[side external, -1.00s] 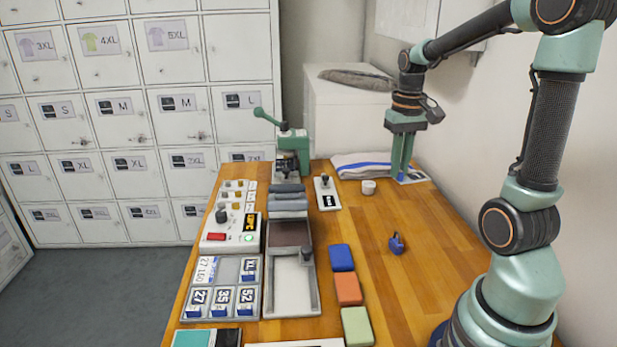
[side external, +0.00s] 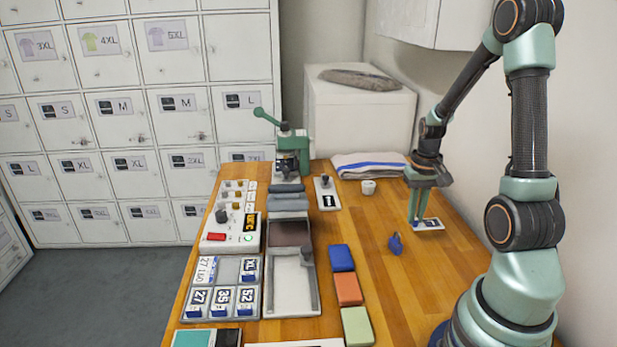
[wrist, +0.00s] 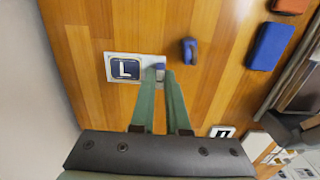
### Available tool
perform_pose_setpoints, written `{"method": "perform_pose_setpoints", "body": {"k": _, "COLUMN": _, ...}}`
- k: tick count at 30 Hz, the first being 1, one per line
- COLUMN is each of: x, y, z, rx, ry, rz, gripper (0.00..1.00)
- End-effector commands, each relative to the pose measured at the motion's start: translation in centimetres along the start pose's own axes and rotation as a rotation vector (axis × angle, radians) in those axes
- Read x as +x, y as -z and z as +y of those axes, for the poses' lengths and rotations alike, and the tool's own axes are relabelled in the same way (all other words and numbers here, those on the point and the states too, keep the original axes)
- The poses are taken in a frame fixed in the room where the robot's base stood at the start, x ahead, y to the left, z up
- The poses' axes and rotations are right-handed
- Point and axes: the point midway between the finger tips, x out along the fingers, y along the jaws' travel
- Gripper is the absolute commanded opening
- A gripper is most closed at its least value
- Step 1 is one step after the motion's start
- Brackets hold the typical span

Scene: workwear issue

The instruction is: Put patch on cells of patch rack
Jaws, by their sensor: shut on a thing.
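My gripper (side external: 413,218) is shut on the blue tab of a white patch with a dark "L" label (side external: 431,224). In the wrist view the patch (wrist: 122,68) sticks out left of the fingertips (wrist: 159,76). Its height above the wooden table is hard to judge. The grey patch rack (side external: 240,318) stands at the table's left front. Its front cells hold patches marked 27 (side external: 199,301), 35 (side external: 221,301) and 52 (side external: 246,301). An XL patch (side external: 249,268) is in the back right cell, and a "27 150" piece (side external: 206,269) lies at back left. The back middle cell (side external: 228,269) looks empty.
A dark blue object (side external: 395,244) lies near my gripper. Blue (side external: 342,257), orange (side external: 347,289) and green (side external: 356,326) pads, a grey tray (side external: 316,290) and a control box (side external: 229,228) lie toward the rack. A green press (side external: 291,150), cup (side external: 368,187) and folded cloth (side external: 365,164) stand behind.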

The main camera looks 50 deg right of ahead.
Motion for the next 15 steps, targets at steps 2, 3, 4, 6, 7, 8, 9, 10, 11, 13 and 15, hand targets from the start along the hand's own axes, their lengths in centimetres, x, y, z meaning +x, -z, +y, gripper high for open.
{"method": "perform_pose_setpoints", "body": {"k": 2, "x": 1.2, "y": -0.1, "z": 0.0, "rx": 0.0, "ry": 0.0, "rz": -0.005, "gripper": 0.0}}
{"method": "perform_pose_setpoints", "body": {"k": 3, "x": 1.5, "y": 0.0, "z": 0.0, "rx": 0.0, "ry": 0.0, "rz": -0.003, "gripper": 0.0}}
{"method": "perform_pose_setpoints", "body": {"k": 4, "x": 1.7, "y": 0.0, "z": 0.0, "rx": 0.0, "ry": 0.0, "rz": -0.002, "gripper": 0.0}}
{"method": "perform_pose_setpoints", "body": {"k": 6, "x": 2.0, "y": 0.0, "z": 0.0, "rx": 0.0, "ry": 0.0, "rz": -0.002, "gripper": 0.0}}
{"method": "perform_pose_setpoints", "body": {"k": 7, "x": 2.2, "y": 0.0, "z": 0.0, "rx": 0.0, "ry": 0.0, "rz": -0.002, "gripper": 0.0}}
{"method": "perform_pose_setpoints", "body": {"k": 8, "x": 2.4, "y": 0.0, "z": 0.0, "rx": 0.0, "ry": 0.0, "rz": -0.001, "gripper": 0.0}}
{"method": "perform_pose_setpoints", "body": {"k": 9, "x": 2.9, "y": -0.1, "z": 0.0, "rx": 0.0, "ry": 0.0, "rz": -0.003, "gripper": 0.0}}
{"method": "perform_pose_setpoints", "body": {"k": 10, "x": 3.3, "y": -0.1, "z": 0.0, "rx": 0.0, "ry": 0.0, "rz": -0.004, "gripper": 0.0}}
{"method": "perform_pose_setpoints", "body": {"k": 11, "x": 3.6, "y": -0.1, "z": 0.0, "rx": 0.0, "ry": 0.0, "rz": -0.004, "gripper": 0.0}}
{"method": "perform_pose_setpoints", "body": {"k": 13, "x": 4.5, "y": -0.1, "z": 0.0, "rx": 0.0, "ry": 0.0, "rz": -0.004, "gripper": 0.0}}
{"method": "perform_pose_setpoints", "body": {"k": 15, "x": 5.2, "y": -0.1, "z": 0.0, "rx": 0.0, "ry": 0.0, "rz": -0.003, "gripper": 0.0}}
